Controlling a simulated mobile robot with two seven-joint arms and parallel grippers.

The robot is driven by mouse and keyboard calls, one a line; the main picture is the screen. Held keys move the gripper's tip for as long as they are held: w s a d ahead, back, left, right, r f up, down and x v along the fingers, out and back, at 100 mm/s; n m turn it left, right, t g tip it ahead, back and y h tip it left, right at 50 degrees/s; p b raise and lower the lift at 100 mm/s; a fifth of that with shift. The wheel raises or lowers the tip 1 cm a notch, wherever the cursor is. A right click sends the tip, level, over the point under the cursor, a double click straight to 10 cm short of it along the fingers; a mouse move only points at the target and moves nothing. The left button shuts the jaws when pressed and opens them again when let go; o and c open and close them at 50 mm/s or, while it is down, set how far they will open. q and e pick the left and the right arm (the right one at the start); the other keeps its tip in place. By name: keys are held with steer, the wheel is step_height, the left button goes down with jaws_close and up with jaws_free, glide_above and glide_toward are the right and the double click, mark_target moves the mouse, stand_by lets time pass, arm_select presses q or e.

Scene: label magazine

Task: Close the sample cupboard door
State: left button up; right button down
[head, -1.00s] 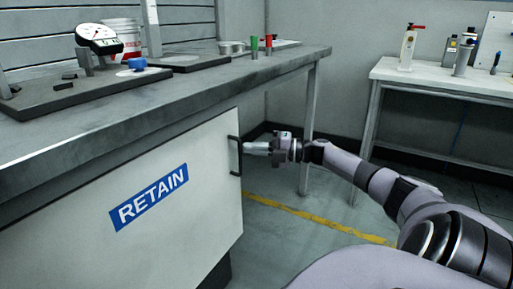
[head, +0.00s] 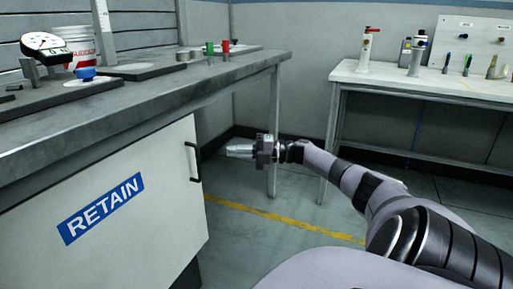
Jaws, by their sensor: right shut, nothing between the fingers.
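The sample cupboard door (head: 150,240) is a white panel under the bench at left, with a blue RETAIN label (head: 102,207). Its dark bar handle (head: 193,162) is upright near the right edge. The door's front runs roughly along the bench edge; no opening into the cupboard shows, and I cannot tell whether a small gap remains. My right gripper (head: 230,151) is shut and empty. It is to the right of the handle, pointing left, with a visible gap between fingertips and handle. My left gripper is not in view.
A bench leg (head: 274,130) stands behind my right gripper. A white side table (head: 430,82) stands at right. Floor with a yellow line (head: 285,219) is clear.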

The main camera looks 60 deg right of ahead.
arm_select(q)
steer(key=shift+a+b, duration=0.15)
steer(key=shift+b, duration=0.7)
arm_select(e)
steer(key=s+d, duration=0.1)
steer(key=d, duration=0.2)
steer(key=s+d, duration=0.1)
steer(key=d, duration=0.1)
steer(key=shift+s+d, duration=0.1)
steer(key=shift+s, duration=0.2)
